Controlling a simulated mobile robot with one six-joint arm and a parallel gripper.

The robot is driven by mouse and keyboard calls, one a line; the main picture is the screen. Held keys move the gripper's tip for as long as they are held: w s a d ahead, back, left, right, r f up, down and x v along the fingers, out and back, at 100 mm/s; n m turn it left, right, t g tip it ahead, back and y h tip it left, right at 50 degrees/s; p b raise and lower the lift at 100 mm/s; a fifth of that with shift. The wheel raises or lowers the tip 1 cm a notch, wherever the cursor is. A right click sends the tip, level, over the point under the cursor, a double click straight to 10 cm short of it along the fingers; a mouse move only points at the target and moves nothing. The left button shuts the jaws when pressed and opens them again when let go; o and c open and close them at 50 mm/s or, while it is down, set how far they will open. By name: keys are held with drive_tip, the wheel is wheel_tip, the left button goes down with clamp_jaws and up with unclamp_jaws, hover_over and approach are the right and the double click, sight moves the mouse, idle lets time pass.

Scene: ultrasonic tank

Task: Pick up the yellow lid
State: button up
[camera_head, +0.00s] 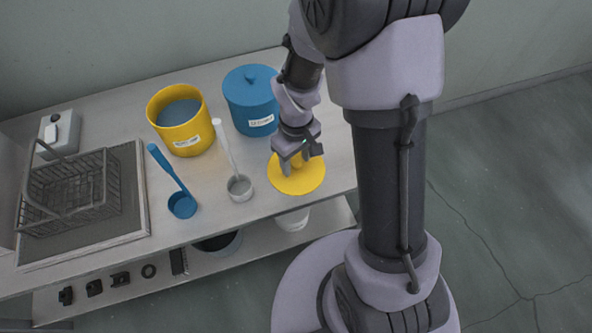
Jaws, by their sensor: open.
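The yellow lid (311,183) is a flat round disc near the right end of the grey table. My gripper (294,168) is directly over it, pointing down, with its fingers at the lid's middle. A small yellow part, probably the lid's knob, shows at the fingers. The gripper is open. The fingers partly hide the knob, and I cannot tell whether they touch it.
A yellow pot (182,143) without a lid and a blue lidded pot (250,112) stand behind. A wire basket (70,195) sits at far left. The table's front edge (232,222) is close.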

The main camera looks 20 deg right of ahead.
drive_tip(key=shift+r, duration=0.2)
drive_tip(key=shift+c, duration=1)
clamp_jaws()
drive_tip(key=shift+r, duration=0.1)
